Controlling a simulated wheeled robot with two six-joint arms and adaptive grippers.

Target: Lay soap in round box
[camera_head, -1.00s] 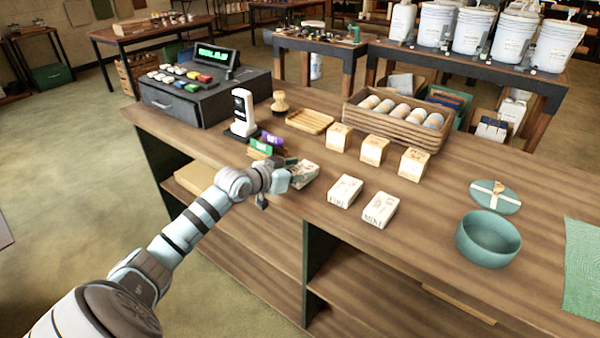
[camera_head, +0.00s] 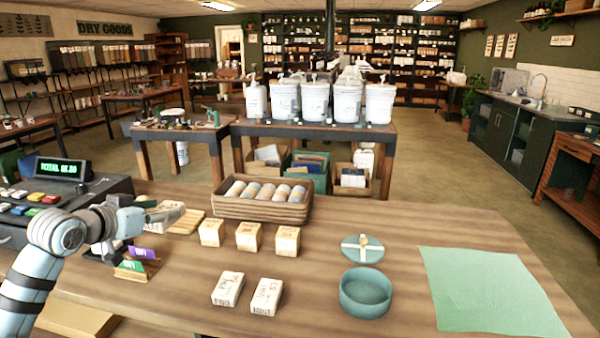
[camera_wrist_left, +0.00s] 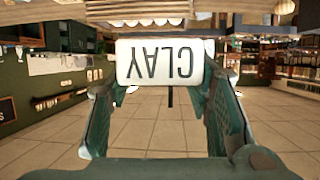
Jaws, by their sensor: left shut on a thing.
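My left gripper (camera_head: 142,214) is shut on a pale wrapped soap bar (camera_head: 166,216), raised above the left part of the counter. In the left wrist view the soap (camera_wrist_left: 160,63) sits between the two fingers, its label "CLAY" upside down. The round box (camera_head: 366,297) is teal, open and upright on the counter, far to the right of the gripper. Its teal lid (camera_head: 362,249) with a pale ribbon lies behind it. Two similar white soap bars, one (camera_head: 228,288) and another (camera_head: 266,296), lie left of the box. My right gripper is not in view.
Tan cartons (camera_head: 248,237) stand before a wooden crate of rolls (camera_head: 262,211). A slatted wooden dish (camera_head: 187,221), a card holder (camera_head: 132,270) and a till (camera_head: 100,188) are on the left. A green cloth (camera_head: 490,290) lies right of the box.

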